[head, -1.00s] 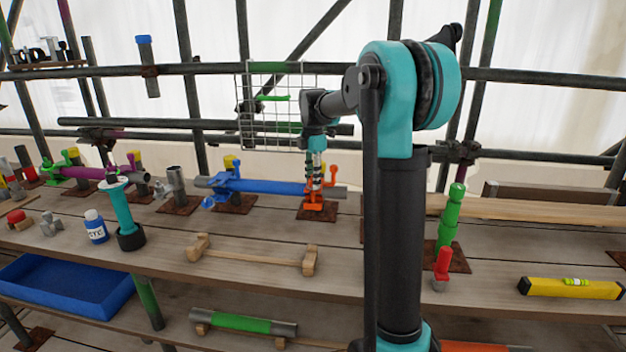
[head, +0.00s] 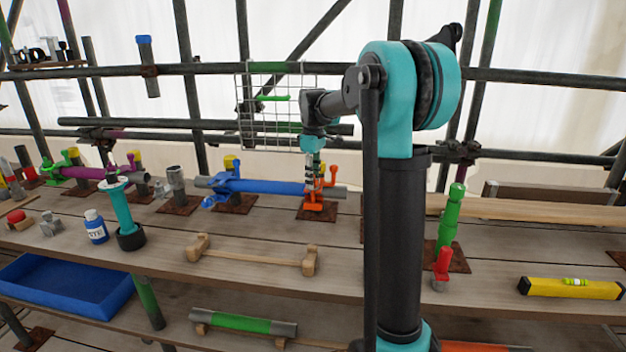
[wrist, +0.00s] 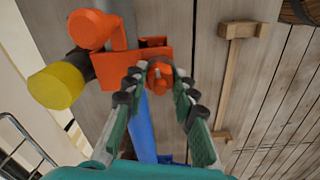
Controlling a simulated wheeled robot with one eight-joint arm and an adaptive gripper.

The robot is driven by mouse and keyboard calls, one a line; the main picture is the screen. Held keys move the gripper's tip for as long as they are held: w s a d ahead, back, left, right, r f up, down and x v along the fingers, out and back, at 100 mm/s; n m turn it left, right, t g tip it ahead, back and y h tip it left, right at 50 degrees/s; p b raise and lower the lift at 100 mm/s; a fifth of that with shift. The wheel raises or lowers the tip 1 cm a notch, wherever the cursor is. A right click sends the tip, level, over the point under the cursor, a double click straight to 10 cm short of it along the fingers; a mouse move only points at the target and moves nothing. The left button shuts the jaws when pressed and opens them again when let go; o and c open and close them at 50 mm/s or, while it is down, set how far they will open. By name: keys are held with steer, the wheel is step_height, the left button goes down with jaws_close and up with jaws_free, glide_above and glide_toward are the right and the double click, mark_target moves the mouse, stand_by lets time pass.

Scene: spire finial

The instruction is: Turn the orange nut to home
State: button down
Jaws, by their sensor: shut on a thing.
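The orange nut (wrist: 160,74) sits on an orange clamp (wrist: 124,68) at the right end of the blue tube. In the wrist view my gripper (wrist: 156,80) has its fingertips on either side of the nut, closed on it. In the head view my gripper (head: 314,182) points down onto the orange clamp (head: 314,204), and the nut is mostly hidden behind the fingers. No mark for the home position can be made out.
The blue tube (head: 270,187) runs left from the clamp to a blue clamp (head: 222,187). A yellow cap (wrist: 55,87) stands close beside the orange clamp. A wire mesh panel (head: 256,135) hangs behind my wrist. A wooden cradle (head: 252,253) lies in front.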

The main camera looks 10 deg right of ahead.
steer(key=m, duration=0.5)
steer(key=shift+m, duration=0.3)
steer(key=m, duration=1.3)
steer(key=shift+m, duration=0.3)
steer(key=m, duration=1.3)
steer(key=shift+m, duration=2.4)
